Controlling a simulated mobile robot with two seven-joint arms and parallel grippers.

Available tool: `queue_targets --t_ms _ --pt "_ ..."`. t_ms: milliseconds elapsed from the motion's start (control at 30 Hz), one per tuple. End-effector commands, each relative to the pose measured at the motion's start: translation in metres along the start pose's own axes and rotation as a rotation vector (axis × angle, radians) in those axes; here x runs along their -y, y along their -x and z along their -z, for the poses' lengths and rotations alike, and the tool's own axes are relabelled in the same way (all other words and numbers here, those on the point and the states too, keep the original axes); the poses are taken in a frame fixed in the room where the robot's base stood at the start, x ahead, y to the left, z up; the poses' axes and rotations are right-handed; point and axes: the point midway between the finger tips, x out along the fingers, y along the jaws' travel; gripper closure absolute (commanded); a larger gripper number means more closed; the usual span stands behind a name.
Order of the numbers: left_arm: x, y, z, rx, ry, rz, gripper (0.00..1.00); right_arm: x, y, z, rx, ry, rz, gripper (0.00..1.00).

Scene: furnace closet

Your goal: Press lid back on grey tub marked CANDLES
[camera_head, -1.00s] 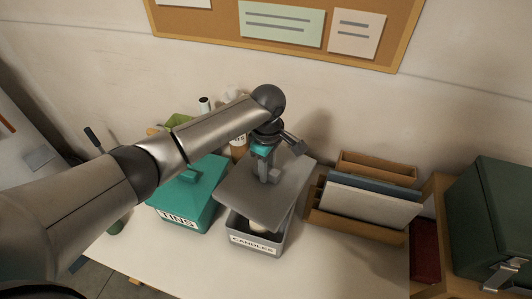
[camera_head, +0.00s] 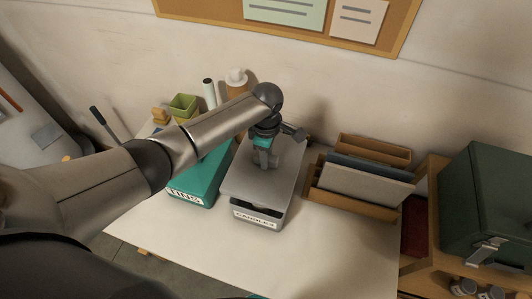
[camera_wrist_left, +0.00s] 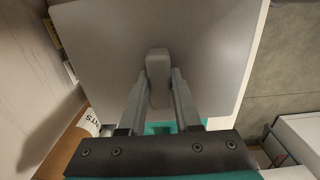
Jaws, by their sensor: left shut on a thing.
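The grey tub marked CANDLES (camera_head: 257,216) stands on the white table beside the teal TINS tub (camera_head: 201,184). Its flat grey lid (camera_head: 282,174) lies over the tub's top. A dark gap shows under the lid at the front, above the label, so the lid looks tilted there. My left gripper (camera_head: 264,160) is above the lid and shut on its handle. In the left wrist view the two fingers close on the grey handle (camera_wrist_left: 159,80) of the lid. The tub's inside is mostly hidden. My right gripper is not in view.
A file rack (camera_head: 362,178) stands right of the tub, and a dark green box (camera_head: 490,205) is farther right. A green pot (camera_head: 184,105), a white-capped jar (camera_head: 237,82) and a dark-topped roll (camera_head: 209,92) stand behind. The table's front right is clear.

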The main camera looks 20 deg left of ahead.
Motion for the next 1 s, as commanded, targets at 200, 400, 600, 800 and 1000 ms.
queue_targets --t_ms 200,400,600,800,1000 --pt "0.001 -0.025 -0.001 0.001 0.0 0.002 1.0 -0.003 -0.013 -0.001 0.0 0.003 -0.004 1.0" --pt "0.001 -0.045 -0.001 0.001 0.0 0.002 1.0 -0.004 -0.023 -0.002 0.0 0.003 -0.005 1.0" --pt "0.001 -0.061 -0.001 0.0 0.0 0.002 1.0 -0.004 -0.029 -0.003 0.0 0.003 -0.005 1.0" --pt "0.0 -0.069 0.0 0.001 -0.001 0.0 1.0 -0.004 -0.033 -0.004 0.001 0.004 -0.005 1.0" --pt "0.0 -0.07 0.0 0.0 -0.001 0.0 1.0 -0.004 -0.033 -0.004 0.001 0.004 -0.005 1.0"
